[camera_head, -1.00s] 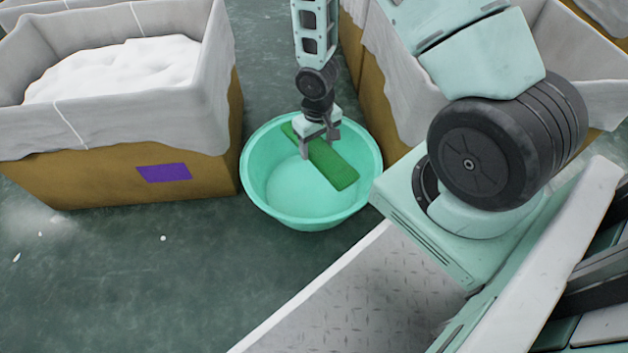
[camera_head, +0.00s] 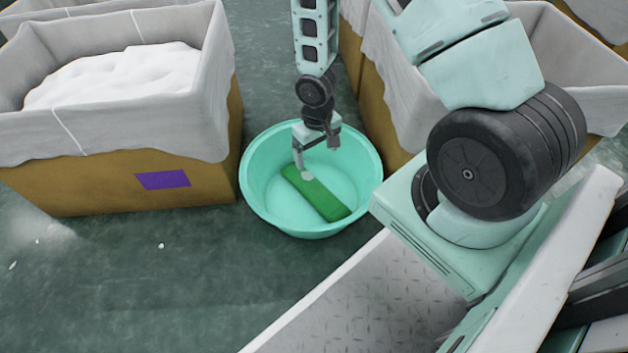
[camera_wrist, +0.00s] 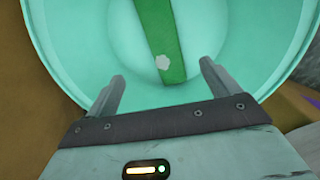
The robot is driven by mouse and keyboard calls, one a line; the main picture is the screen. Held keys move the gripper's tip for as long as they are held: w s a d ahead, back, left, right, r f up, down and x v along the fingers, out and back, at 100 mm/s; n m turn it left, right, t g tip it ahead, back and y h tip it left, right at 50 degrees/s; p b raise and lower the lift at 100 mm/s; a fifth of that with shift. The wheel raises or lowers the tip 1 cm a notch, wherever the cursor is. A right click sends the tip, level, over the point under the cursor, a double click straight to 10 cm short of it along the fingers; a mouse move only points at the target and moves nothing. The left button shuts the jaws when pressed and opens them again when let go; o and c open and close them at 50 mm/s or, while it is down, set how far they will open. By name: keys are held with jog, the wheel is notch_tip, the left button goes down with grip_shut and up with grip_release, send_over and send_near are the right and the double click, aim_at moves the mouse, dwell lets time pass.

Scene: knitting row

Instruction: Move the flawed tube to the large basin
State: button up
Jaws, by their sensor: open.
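The flawed tube (camera_head: 316,192) is a flat green piece with a pale patch near its upper left end. It lies inside the large basin (camera_head: 258,203), a round mint-green tub on the floor. My gripper (camera_head: 316,157) is above the tube's upper left end, open and empty. In the wrist view the tube (camera_wrist: 160,35) runs away from between the spread fingers of my gripper (camera_wrist: 163,85), with the pale patch facing up. The basin (camera_wrist: 280,50) fills most of that view.
A lined box with white filling (camera_head: 120,75) and a purple label stands left of the basin. Another lined box (camera_head: 375,110) stands close on the right. Bare floor (camera_head: 150,280) lies in front of the left box.

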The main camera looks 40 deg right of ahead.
notch_tip(320, 180, up, 16)
jog(key=p, duration=0.9)
jog(key=shift+r, duration=0.15)
jog(key=s+a+r+n+p, duration=0.3)
jog(key=s+a+r, duration=0.1)
jog(key=a+r, duration=0.6)
jog(key=s+a+r+n+p, duration=0.25)
jog(key=s+a+r, duration=0.25)
jog(key=a+r, duration=0.55)
jog(key=s+a+r+n+p, duration=0.2)
jog(key=s+r+n, duration=0.1)
jog(key=s+r, duration=0.55)
notch_tip(320, 180, up, 37)
jog(key=p, duration=3.7)
jog(key=shift+y+p, duration=0.3)
